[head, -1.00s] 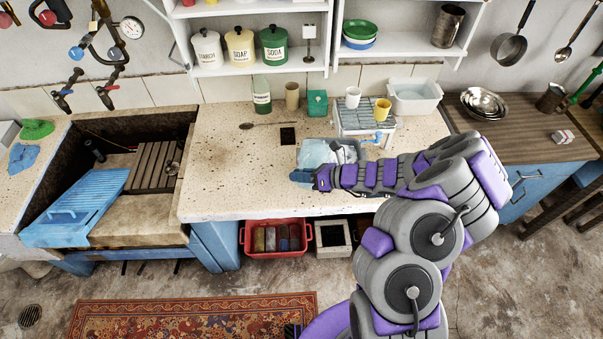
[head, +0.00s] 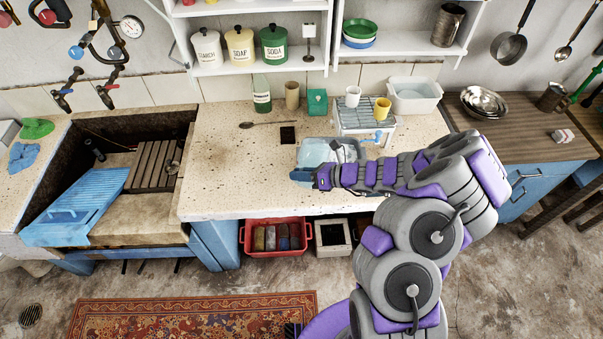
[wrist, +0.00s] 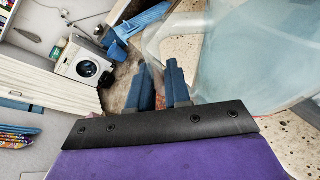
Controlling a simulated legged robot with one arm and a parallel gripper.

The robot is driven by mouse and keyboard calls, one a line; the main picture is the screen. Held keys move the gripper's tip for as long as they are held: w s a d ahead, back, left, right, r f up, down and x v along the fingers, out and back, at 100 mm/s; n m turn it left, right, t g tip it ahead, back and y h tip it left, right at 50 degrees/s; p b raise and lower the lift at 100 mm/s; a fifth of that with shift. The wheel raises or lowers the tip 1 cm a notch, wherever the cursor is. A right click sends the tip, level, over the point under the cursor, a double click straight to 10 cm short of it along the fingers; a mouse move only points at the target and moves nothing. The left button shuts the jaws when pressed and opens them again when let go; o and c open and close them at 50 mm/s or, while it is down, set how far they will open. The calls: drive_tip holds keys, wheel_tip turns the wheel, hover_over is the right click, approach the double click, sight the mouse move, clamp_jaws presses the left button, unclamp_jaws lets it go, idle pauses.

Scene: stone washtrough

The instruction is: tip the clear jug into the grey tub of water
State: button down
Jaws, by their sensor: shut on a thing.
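The clear jug (wrist: 235,50) fills the right of the wrist view, pale and see-through, with its handle at the fingers. My gripper (wrist: 160,85) is shut on the jug, its blue fingers close together at the handle. In the head view my gripper (head: 308,178) is at the near left edge of the grey tub (head: 363,150), which stands on the speckled counter. Pale blue, clear shapes show over the tub; I cannot cleanly tell jug from water there. The jug's mouth and exact tilt are unclear, and my arm covers part of the tub's near side.
A wire-topped stand with a white cup (head: 353,97) and a yellow cup (head: 382,109) is just behind the tub. A white basin (head: 415,96) is farther right. A green bottle (head: 262,95) and beige cup (head: 292,95) stand behind.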

sight(304, 163)
drive_tip(key=shift+r, duration=0.2)
drive_tip(key=p, duration=0.1)
drive_tip(key=r+m+p, duration=0.1)
drive_tip(key=p, duration=0.1)
drive_tip(key=shift+w+d+g+y, duration=0.15)
drive_tip(key=shift+w+g+y, duration=0.15)
drive_tip(key=shift+w, duration=0.05)
drive_tip(key=shift+p, duration=0.35)
drive_tip(key=shift+d, duration=0.1)
idle(0.5)
drive_tip(key=shift+w+d+r+m+y+p, duration=0.2)
drive_tip(key=shift+w+m+p, duration=0.2)
drive_tip(key=shift+p, duration=0.3)
drive_tip(key=shift+w+d+r+m+y+p, duration=0.15)
drive_tip(key=shift+w+m+y+p, duration=0.1)
drive_tip(key=shift+m+p, duration=0.35)
drive_tip(key=shift+g, duration=0.4)
drive_tip(key=shift+w+d+p, duration=0.15)
drive_tip(key=shift+w+p, duration=0.05)
drive_tip(key=shift+p, duration=0.25)
drive_tip(key=shift+w+d+r+m+y, duration=0.1)
drive_tip(key=shift+w+d+m+y, duration=0.3)
drive_tip(key=shift+m, duration=0.3)
drive_tip(key=shift+a, duration=0.15)
